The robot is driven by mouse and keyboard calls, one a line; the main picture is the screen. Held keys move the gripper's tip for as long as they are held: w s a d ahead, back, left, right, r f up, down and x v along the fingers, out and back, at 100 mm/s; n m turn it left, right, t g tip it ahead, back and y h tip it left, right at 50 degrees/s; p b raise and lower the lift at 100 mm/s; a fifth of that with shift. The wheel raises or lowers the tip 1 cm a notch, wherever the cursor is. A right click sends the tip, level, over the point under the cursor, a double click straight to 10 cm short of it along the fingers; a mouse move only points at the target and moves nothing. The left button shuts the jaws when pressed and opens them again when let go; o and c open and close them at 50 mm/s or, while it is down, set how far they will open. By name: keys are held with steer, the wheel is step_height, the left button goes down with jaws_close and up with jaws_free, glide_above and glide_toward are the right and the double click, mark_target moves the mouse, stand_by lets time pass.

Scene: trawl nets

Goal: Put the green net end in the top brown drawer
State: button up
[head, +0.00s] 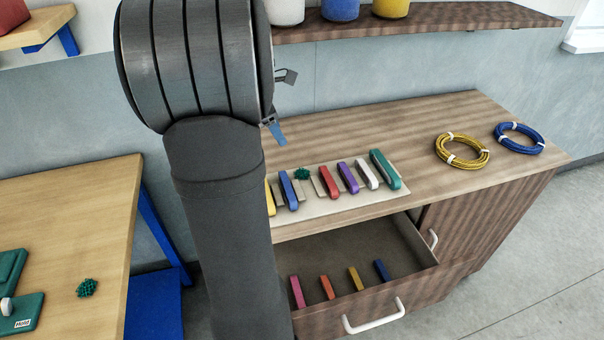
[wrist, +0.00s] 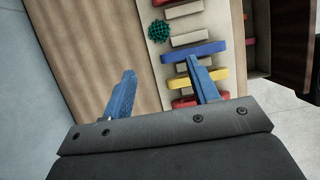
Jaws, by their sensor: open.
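A long green bar (head: 385,170) lies at the right end of a row of coloured bars on a pale mat. A small dark green knotted bundle (head: 303,175) sits in the same row, and also shows in the wrist view (wrist: 160,31). I cannot tell for sure which is the net end. The top brown drawer (head: 372,310) is pulled open below the worktop, with pink, orange, yellow and blue bars inside. My gripper (wrist: 160,68) is open and empty above the mat's edge, near the blue bar (wrist: 212,48); one blue finger shows in the head view (head: 276,132).
Yellow (head: 462,150) and blue (head: 519,138) rope coils lie on the worktop at right. A shelf (head: 430,20) with pots hangs above. Another green bundle (head: 87,287) lies on the left table (head: 70,225). My arm hides the mat's left end in the head view.

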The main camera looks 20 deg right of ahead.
glide_toward(302, 171)
steer(key=x, duration=0.2)
steer(key=shift+s+f, duration=0.25)
steer(key=shift+x, duration=2.7)
steer(key=shift+w, duration=0.2)
steer(key=c, duration=1.1)
steer(key=shift+c, duration=0.3)
